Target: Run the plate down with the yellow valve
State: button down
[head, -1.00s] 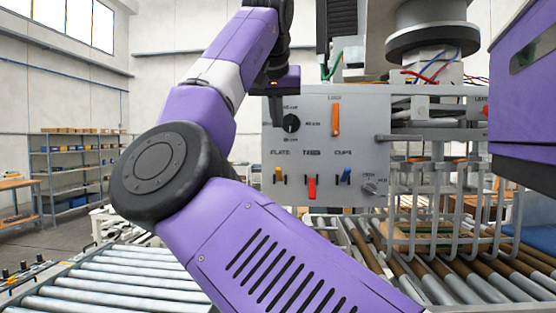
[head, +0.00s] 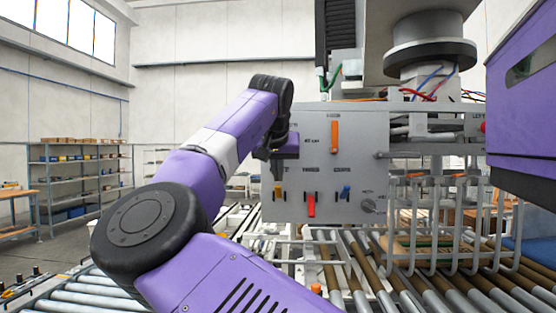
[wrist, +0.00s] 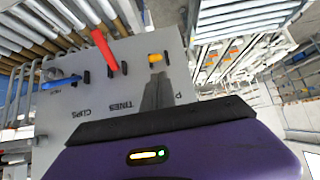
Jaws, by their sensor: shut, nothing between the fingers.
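The yellow valve (head: 278,190) is a small lever at the lower left of the grey control panel (head: 360,160). In the wrist view the panel appears upside down, and the yellow valve (wrist: 155,58) sticks out just beyond my fingertips. My gripper (wrist: 158,76) is shut and empty, its dark fingers pointing at the valve over the valve's label, of which only a "P" shows. I cannot tell whether they touch. I cannot identify the plate surely.
A red lever (head: 311,205) and a blue lever (head: 345,191) sit right of the yellow valve; an orange lever (head: 334,137) is above. Grey wire tines (head: 437,225) stand at the right over a roller conveyor (head: 350,270). Shelves (head: 80,180) are far left.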

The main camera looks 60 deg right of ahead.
jog(key=shift+s+a+f, duration=0.2)
jog(key=shift+f, duration=0.35)
jog(key=shift+f, duration=0.1)
